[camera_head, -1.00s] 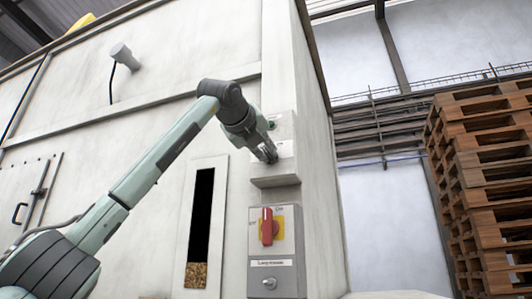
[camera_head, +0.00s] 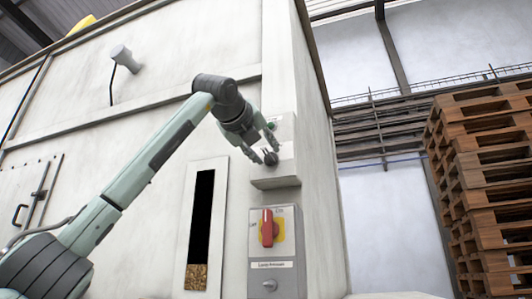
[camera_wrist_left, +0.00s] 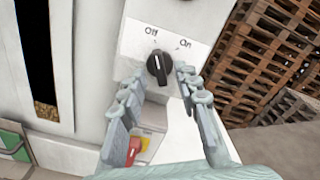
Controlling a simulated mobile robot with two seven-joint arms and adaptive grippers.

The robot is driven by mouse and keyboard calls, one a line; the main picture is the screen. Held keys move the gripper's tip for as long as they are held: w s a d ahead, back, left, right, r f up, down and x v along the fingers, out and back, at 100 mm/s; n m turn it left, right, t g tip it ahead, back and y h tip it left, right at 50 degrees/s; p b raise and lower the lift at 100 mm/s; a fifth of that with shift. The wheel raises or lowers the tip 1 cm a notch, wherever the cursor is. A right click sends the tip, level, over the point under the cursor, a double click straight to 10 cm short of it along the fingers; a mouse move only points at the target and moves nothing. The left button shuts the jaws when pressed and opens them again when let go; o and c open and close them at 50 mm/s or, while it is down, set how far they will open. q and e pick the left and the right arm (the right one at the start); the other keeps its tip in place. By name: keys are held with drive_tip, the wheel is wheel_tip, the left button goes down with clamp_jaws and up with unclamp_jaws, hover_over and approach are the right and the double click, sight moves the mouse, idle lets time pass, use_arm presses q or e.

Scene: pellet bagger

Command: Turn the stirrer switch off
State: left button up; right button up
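The stirrer switch is a black rotary knob (camera_wrist_left: 157,67) on a pale panel (camera_wrist_left: 135,45) marked Off and On. In the wrist view its long grip runs up towards the Off label. In the head view the knob (camera_head: 271,158) is a small dark shape at the fingertips. My left gripper (camera_head: 268,154) is open in front of the panel. In the wrist view the fingers of my left gripper (camera_wrist_left: 159,78) stand apart on either side of the knob, with gaps showing. My right gripper is not in view.
Below is a red rotary switch (camera_head: 267,227) on a yellow plate, above a label and a round silver part (camera_head: 269,285). A ledge (camera_head: 275,182) juts out under the knob's panel. A dark sight window (camera_head: 202,220) is to the left. Stacked pallets (camera_head: 485,190) stand right.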

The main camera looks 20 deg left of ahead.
use_arm(q)
drive_tip(key=s, duration=1)
drive_tip(key=shift+s+a, duration=0.2)
